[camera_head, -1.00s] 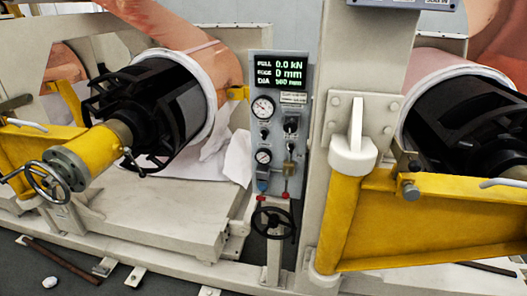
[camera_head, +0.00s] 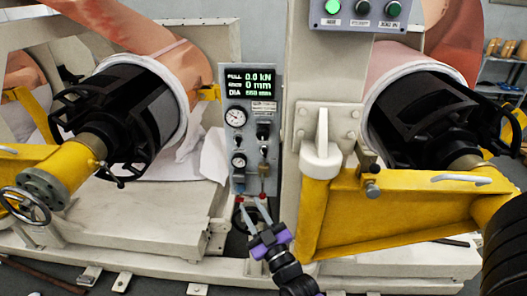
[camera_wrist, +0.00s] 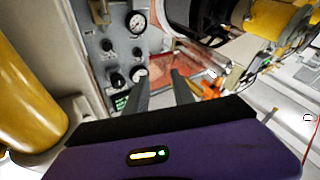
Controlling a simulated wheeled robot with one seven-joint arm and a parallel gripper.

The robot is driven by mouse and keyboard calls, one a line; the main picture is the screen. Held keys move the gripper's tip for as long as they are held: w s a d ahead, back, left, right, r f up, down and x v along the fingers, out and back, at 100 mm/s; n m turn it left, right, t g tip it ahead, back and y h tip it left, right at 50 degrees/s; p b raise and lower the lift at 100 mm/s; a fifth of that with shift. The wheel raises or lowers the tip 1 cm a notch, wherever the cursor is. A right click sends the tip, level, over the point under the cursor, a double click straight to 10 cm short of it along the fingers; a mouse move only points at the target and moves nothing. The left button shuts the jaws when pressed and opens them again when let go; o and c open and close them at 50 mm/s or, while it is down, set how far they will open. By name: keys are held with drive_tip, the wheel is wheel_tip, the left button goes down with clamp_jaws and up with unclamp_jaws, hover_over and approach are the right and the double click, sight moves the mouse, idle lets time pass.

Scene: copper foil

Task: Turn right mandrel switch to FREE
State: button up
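The grey control panel (camera_head: 250,180) stands between the two mandrels. It has a lit display, two round gauges on its left side, and an upper dark switch (camera_head: 263,131) and a lower switch (camera_head: 264,153) on its right side. Their labels are too small to read, so I cannot tell which is the right mandrel switch or its setting.
A yellow arm with a white-capped post (camera_head: 321,160) stands close to the right of the panel. A button box (camera_head: 362,14) hangs above.

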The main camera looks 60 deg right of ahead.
drive_tip(key=w+d+r+m+g+h+p, duration=0.1)
drive_tip(key=w+d+r+m+g+h, duration=0.2)
drive_tip(key=d, duration=0.5)
drive_tip(key=n+g+h, duration=0.1)
drive_tip(key=g+h, duration=0.1)
drive_tip(key=h, duration=0.1)
approach(264, 156)
drive_tip(key=w+d, duration=0.1)
drive_tip(key=x, duration=0.5)
drive_tip(key=p+x, duration=0.1)
drive_tip(key=x, duration=0.2)
drive_tip(key=shift+s+a+r, duration=0.1)
drive_tip(key=shift+a+r, duration=0.05)
drive_tip(key=shift+r, duration=0.2)
clamp_jaws()
